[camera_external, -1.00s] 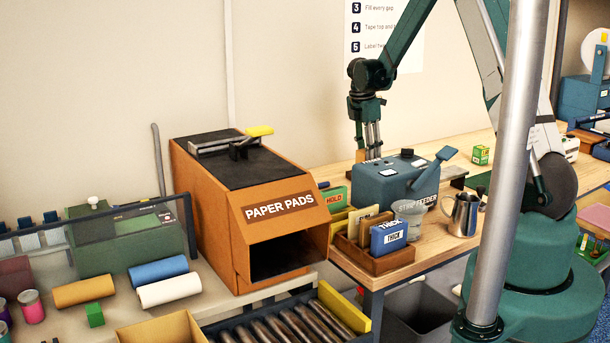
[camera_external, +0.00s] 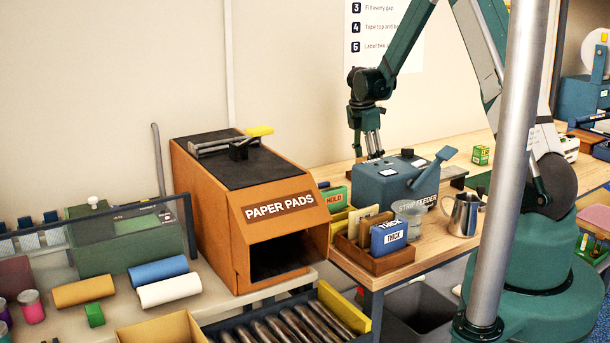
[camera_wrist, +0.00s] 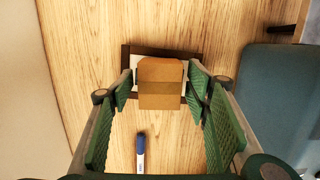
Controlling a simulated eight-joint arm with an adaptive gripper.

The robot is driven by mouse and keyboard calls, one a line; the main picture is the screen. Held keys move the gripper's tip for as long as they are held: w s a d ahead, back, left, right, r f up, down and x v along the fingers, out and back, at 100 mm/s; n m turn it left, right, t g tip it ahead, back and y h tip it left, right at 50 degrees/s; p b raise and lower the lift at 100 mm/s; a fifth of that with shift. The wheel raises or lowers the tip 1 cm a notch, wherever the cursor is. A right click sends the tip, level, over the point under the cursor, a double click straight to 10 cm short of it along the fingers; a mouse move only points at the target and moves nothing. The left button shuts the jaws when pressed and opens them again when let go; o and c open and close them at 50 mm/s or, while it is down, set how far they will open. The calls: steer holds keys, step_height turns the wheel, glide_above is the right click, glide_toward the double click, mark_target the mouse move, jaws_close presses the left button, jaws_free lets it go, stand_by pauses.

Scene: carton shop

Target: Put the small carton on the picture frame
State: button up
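The small carton (camera_wrist: 160,72) is brown and sits between the two fingers of my gripper (camera_wrist: 161,88) in the wrist view. The finger pads appear to press on its left and right sides. The picture frame (camera_wrist: 126,58), with a dark rim and a pale inside, lies on the wooden table beneath the carton. The carton covers the middle of the frame and overlaps its near edge in this view. I cannot tell whether it touches the frame.
A marker with a blue cap (camera_wrist: 141,150) lies near the frame. The blue-grey strip feeder (camera_external: 395,183) stands close by on the right in the wrist view. The orange paper pads box (camera_external: 225,215) is left of the table in the external view. Bare wood surrounds the frame.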

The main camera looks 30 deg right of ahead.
steer(key=shift+r, duration=0.15)
step_height(320, 180, up, 12)
steer(key=a, duration=0.1)
steer(key=shift+a, duration=0.4)
stand_by(0.5)
stand_by(0.3)
steer(key=s+a+r+m+t, duration=0.2)
steer(key=s+a+r+m, duration=0.2)
steer(key=s+a+r, duration=0.3)
steer(key=s+a+r+m+t, duration=0.1)
steer(key=s+a+r+m, duration=0.3)
steer(key=s+r, duration=0.55)
steer(key=s+a+m+t+y, duration=0.1)
steer(key=s+a+m, duration=0.3)
steer(key=s, duration=0.7)
steer(key=s+a+r+m+t, duration=0.1)
steer(key=s+a+m+t, duration=0.2)
steer(key=s, duration=0.8)
steer(key=a+m, duration=0.2)
steer(key=m, duration=0.1)
steer(key=shift+s+a+y, duration=0.15)
steer(key=shift+s+y, duration=0.2)
steer(key=shift+y, duration=0.05)
